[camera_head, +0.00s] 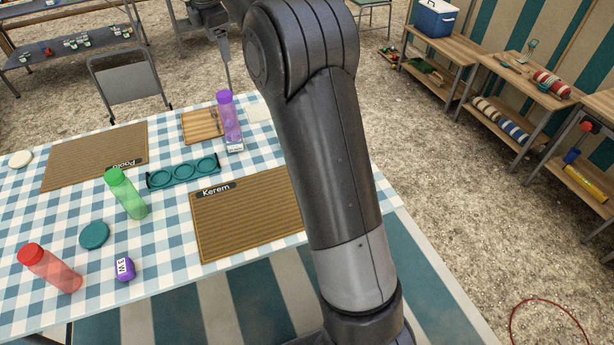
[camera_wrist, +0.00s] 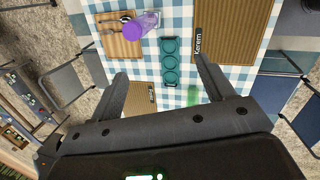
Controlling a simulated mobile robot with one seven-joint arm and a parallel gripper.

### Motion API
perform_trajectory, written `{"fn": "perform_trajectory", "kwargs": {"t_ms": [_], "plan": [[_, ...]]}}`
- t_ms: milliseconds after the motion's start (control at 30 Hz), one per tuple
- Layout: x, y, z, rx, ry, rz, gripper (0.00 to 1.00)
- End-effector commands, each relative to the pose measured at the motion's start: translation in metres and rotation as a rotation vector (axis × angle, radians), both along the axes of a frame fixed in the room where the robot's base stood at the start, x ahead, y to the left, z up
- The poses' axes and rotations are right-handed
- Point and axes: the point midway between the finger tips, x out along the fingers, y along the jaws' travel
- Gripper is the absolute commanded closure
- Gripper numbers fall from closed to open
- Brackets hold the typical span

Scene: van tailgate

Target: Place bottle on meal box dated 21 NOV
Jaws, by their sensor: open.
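Three bottles are on the checked table in the head view: a purple bottle (camera_head: 228,117) at the back, a green bottle (camera_head: 126,192) in the middle and a red bottle (camera_head: 50,268) at the front left. The purple bottle also shows in the wrist view (camera_wrist: 141,27), beside a wooden board. A small pale labelled item (camera_head: 235,147) is at the foot of the purple bottle; its print is too small to read. I cannot make out a meal box dated 21 NOV. My gripper (camera_wrist: 162,84) is open and empty above the table, its fingers apart.
A teal three-ring holder (camera_head: 184,173), a Kerem mat (camera_head: 245,222), a Paolo mat (camera_head: 75,160), a wooden board (camera_head: 200,125), a teal disc (camera_head: 94,235) and a small purple labelled block (camera_head: 124,269) lie on the table. A folding chair (camera_head: 130,84) stands behind. Side benches (camera_head: 535,92) stand right.

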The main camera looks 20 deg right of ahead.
Motion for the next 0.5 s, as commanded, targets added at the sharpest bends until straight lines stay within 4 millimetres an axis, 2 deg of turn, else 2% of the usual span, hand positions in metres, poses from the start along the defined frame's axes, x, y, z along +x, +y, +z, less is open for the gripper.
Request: {"fn": "perform_trajectory", "kwargs": {"t_ms": [33,200,333,500], "plan": [[-0.019,-0.003,0.012,0.015,-0.018,-0.061,0.26],[-0.077,-0.012,0.034,0.079,-0.069,-0.284,0.26],[-0.124,-0.020,0.044,0.136,-0.109,-0.459,0.26],[-0.188,-0.030,0.045,0.219,-0.154,-0.687,0.26]]}}
